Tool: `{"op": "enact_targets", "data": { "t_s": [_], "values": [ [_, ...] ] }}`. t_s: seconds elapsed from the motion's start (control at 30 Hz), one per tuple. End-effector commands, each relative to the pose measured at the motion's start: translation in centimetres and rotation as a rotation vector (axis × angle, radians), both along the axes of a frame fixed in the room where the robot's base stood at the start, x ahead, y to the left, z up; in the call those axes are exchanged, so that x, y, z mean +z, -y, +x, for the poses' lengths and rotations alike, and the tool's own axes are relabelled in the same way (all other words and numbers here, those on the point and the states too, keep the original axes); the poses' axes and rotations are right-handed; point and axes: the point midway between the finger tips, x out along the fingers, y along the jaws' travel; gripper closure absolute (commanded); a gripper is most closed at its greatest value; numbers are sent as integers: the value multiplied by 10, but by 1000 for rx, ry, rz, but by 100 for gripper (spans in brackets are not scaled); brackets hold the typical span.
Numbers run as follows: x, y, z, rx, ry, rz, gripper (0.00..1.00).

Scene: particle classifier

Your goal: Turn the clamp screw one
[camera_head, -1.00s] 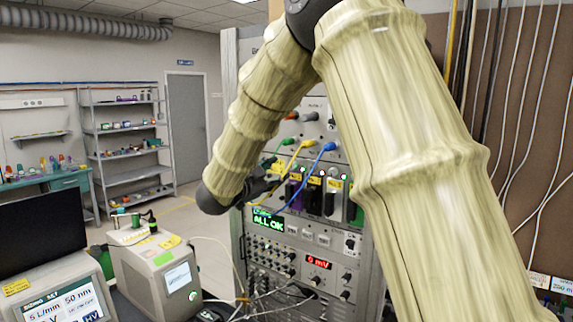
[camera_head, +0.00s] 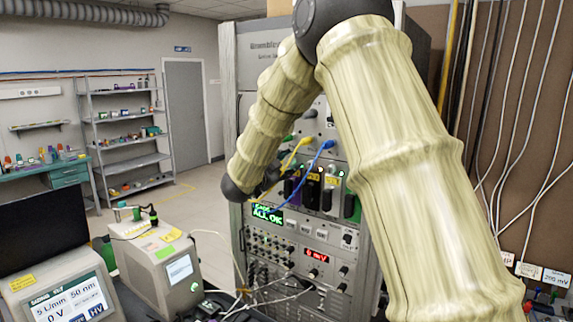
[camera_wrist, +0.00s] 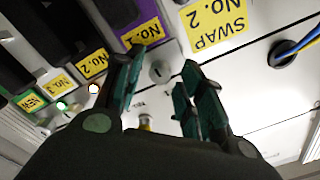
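In the wrist view, a small round grey screw head (camera_wrist: 160,71) with a slot mark sits on the pale panel, below the yellow "No. 1" label (camera_wrist: 142,33). My gripper (camera_wrist: 158,88) is open, with one green-padded finger on each side of that screw. Its fingers look apart from the screw; the exact depth gap is hard to tell. In the head view, the gripper end is mostly hidden behind my wrist at the rack front (camera_head: 285,240), and the screw cannot be made out.
Yellow cable (camera_head: 291,157) and blue cable (camera_head: 318,160) hang close to my wrist. Dark modules (camera_wrist: 85,30) stand beside the screw in the wrist view. A grey benchtop instrument (camera_head: 150,262) and a monitor are at the lower left.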

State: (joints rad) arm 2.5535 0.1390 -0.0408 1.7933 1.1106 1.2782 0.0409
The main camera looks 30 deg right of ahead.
Motion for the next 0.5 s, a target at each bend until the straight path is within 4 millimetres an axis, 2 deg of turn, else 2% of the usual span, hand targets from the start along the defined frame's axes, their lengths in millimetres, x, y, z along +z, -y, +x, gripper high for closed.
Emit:
{"op": "enact_targets", "data": {
  "t_s": [0.03, 0.17, 0.37, 0.5],
  "values": [
    [0, 0, 0, 0, 0, 0, 75],
    [0, 0, 0, 0, 0, 0, 99],
    [0, 0, 0, 0, -14, -6, 100],
    [-1, 0, 0, -1, -81, -34, 100]
  ]
}}
